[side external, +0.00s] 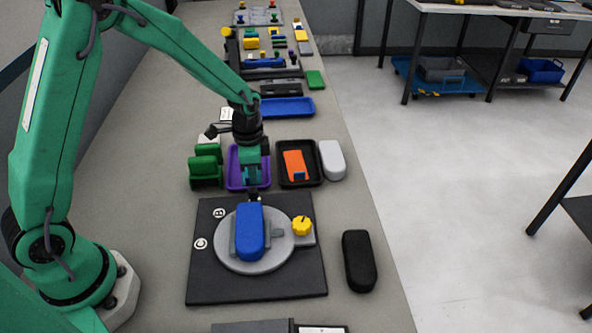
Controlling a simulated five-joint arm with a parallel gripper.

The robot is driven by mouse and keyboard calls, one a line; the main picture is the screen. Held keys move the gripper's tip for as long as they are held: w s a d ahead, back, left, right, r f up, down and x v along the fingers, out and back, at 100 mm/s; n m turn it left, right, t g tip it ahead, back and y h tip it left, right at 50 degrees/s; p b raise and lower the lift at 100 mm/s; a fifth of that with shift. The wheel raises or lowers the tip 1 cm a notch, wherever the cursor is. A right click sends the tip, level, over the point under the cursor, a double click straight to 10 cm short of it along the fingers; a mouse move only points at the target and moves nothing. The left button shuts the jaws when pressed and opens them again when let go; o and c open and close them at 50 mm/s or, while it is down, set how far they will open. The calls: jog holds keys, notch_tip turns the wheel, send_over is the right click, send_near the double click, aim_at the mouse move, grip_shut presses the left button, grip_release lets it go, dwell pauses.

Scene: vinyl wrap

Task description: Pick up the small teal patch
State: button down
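My gripper (252,178) points down over the purple tray (233,170), with its fingers low inside the tray's outline. Teal-green colour shows at the gripper's end. I cannot tell the small teal patch apart from the gripper there; it may be hidden by it. The view is too small to show the gap between the fingers or whether anything is held.
Right of the purple tray is a black tray (285,183) with an orange piece (295,162). Green holders (205,170) stand at left. A round grey turntable (227,258) bearing a blue object (250,230) is in front. A black case (359,260) lies right.

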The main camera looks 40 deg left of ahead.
jog(key=shift+r, duration=0.15)
dwell(0.3)
jog(key=shift+r, duration=0.5)
notch_tip(320, 180, up, 3)
jog(key=shift+d+r, duration=0.1)
jog(key=shift+d, duration=0.05)
jog(key=s+d+r, duration=0.6)
jog(key=d, duration=0.3)
jog(key=shift+s+d+r, duration=0.2)
jog(key=shift+s+r, duration=0.05)
jog(key=s+d+r, duration=0.2)
jog(key=s+d, duration=0.4)
jog(key=s, duration=0.3)
jog(key=shift+s+d, duration=0.2)
jog(key=shift+s, duration=0.2)
